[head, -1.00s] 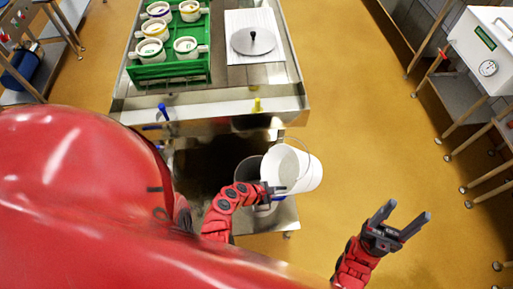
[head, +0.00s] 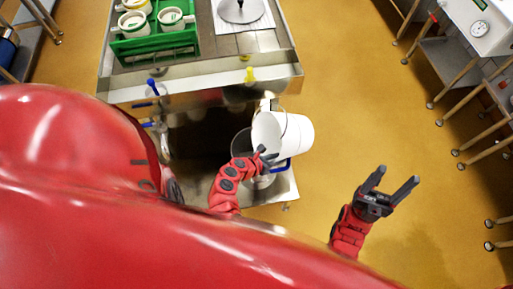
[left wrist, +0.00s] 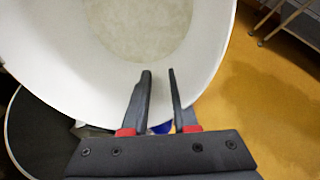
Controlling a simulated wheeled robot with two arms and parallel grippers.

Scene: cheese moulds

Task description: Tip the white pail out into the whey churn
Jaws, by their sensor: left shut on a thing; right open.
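The white pail (head: 298,135) is tilted onto its side, its mouth facing left beside and partly over the dark grey whey churn (head: 240,144). My left gripper (head: 267,154) is shut on the pail at its rim. In the left wrist view the left gripper (left wrist: 160,76) has its fingers at the white pail wall (left wrist: 60,60); a pale greyish area shows deeper inside the pail. The churn's dark mouth (left wrist: 40,140) shows at the lower left there. Much of the churn is hidden behind the pail and my arm. My right gripper (head: 397,178) is open and empty, right of the pail.
A steel table (head: 200,82) stands beyond the churn, with a green crate (head: 155,48) of white moulds and a lidded disc (head: 240,10) on a white sheet. Blue and yellow taps (head: 250,75) stick out from its front. Open yellow floor lies to the right.

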